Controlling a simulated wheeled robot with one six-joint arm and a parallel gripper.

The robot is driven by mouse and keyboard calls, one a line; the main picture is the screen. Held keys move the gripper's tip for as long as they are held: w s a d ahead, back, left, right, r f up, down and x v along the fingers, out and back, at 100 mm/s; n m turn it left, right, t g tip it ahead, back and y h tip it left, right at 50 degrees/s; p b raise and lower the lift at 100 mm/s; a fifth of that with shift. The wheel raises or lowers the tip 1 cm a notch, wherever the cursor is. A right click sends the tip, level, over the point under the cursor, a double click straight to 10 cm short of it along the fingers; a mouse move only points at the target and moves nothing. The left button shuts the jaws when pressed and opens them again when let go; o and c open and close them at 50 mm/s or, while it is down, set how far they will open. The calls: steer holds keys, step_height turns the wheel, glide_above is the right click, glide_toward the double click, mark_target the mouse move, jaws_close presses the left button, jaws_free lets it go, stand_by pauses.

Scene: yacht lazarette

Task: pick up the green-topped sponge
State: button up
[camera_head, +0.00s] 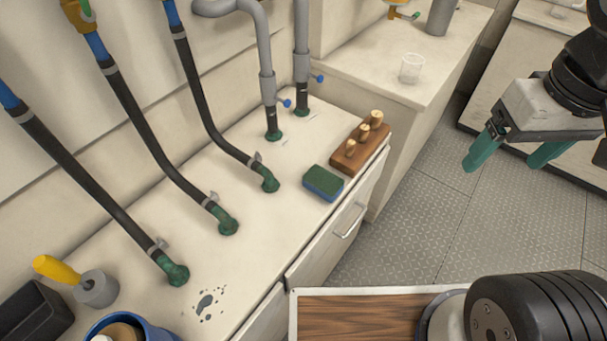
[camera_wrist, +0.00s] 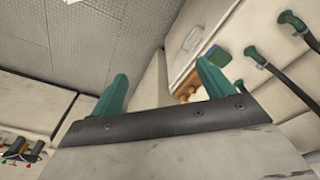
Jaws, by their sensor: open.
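The green-topped sponge (camera_head: 323,182) has a dark green top and a blue lower part. It lies flat on the white counter (camera_head: 260,215), near its front edge, just in front of a wooden block with brass pegs. In the wrist view the sponge (camera_wrist: 251,53) shows small, beyond the right finger. My gripper (camera_head: 508,158) is open and empty, with two teal fingers. It is in the air over the floor, well to the right of the counter and apart from the sponge. In the wrist view my gripper (camera_wrist: 160,90) shows both fingers spread.
The wooden peg block (camera_head: 360,152) stands right behind the sponge. Black hoses with green fittings (camera_head: 270,180) rise to the sponge's left. A clear cup (camera_head: 411,68) stands on the back counter. A blue container (camera_head: 130,327) and a yellow-handled tool (camera_head: 58,269) are at lower left.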

steer(key=o, duration=0.3)
steer(key=w+a+f+n, duration=0.2)
steer(key=w+a+n, duration=0.2)
steer(key=w+n, duration=0.2)
steer(key=shift+w+f+n, duration=0.35)
steer(key=shift+w+n, duration=0.05)
steer(key=shift+w, duration=0.55)
steer(key=n+g, duration=0.1)
steer(key=n, duration=2)
glide_above(326, 176)
step_height(326, 176, down, 20)
steer(key=shift+s+a+f, duration=0.1)
steer(key=shift+a+f, duration=0.05)
steer(key=shift+f, duration=0.05)
steer(key=f, duration=0.7)
steer(key=shift+d+f, duration=0.1)
steer(key=shift+d, duration=0.1)
steer(key=shift+f, duration=0.6)
steer(key=c, duration=0.8)
